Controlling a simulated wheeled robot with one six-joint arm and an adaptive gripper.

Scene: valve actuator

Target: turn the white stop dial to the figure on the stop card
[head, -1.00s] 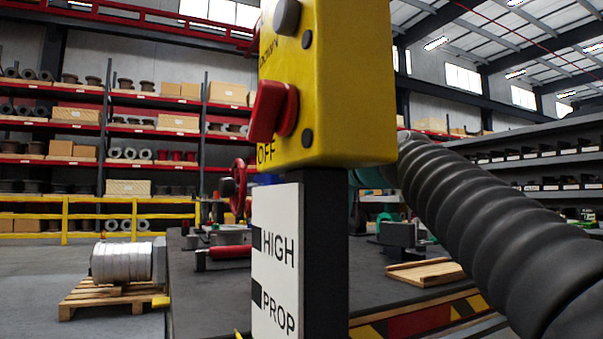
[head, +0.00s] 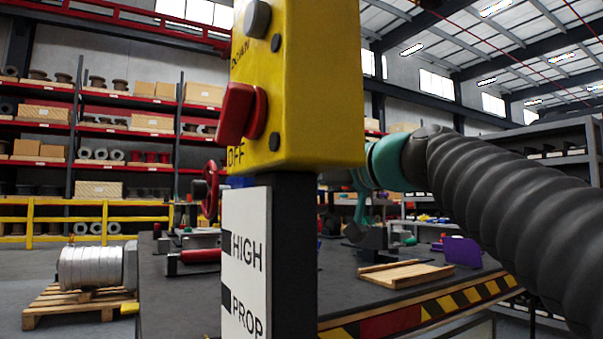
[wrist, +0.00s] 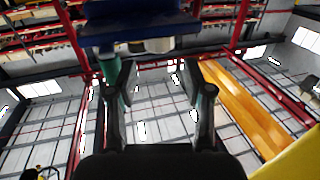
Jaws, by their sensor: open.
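In the wrist view my gripper (wrist: 157,80) has its two fingers apart with nothing between them. Beyond the fingertips is a dark blue body (wrist: 140,22) with a small whitish round part (wrist: 160,45) on its lower edge. I cannot tell if that part is the white stop dial; no marks on it are readable. In the head view the yellow control box (head: 300,85) and its post hide what lies behind them, and I do not see my gripper's fingers. No card with a stop figure is readable. A white card (head: 245,260) on the post reads HIGH and PROP.
The box carries a red knob (head: 240,113) by the word OFF. Behind the post is a dark bench (head: 400,290) with a wooden tray (head: 405,275), a purple piece (head: 461,251) and a red-handled tool (head: 198,256). A coil on a pallet (head: 75,300) stands left.

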